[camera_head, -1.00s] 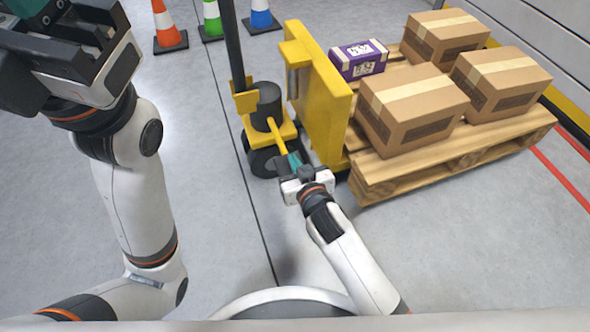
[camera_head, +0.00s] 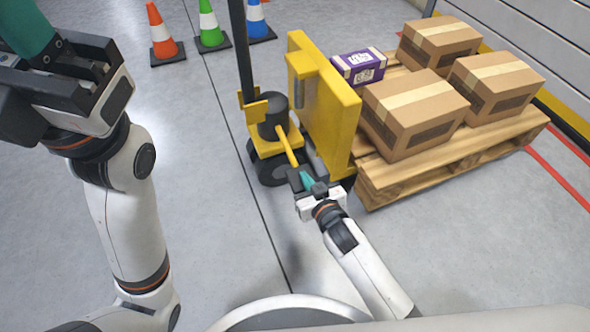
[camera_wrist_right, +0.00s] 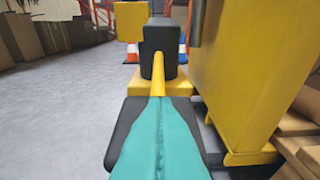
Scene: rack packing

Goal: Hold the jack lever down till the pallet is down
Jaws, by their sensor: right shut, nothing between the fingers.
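The pallet jack (camera_head: 318,92) is yellow, with a black mast and a black pump cylinder (camera_head: 268,116). Its yellow lever (camera_head: 287,146) slopes from the pump towards me. My right gripper (camera_head: 306,180) is at the lever's near end, its teal fingers shut and empty. In the right wrist view the fingers (camera_wrist_right: 160,140) cover the near end of the lever (camera_wrist_right: 158,72); whether they touch it I cannot tell. The wooden pallet (camera_head: 380,190) sits behind the jack's yellow plate; its floor clearance is unclear.
Several brown cartons (camera_head: 415,112) and a purple box (camera_head: 358,66) stand on the pallet. Orange, green (camera_head: 209,26) and blue cones stand behind the jack. Red lines mark the floor at right. The floor left of the jack is clear.

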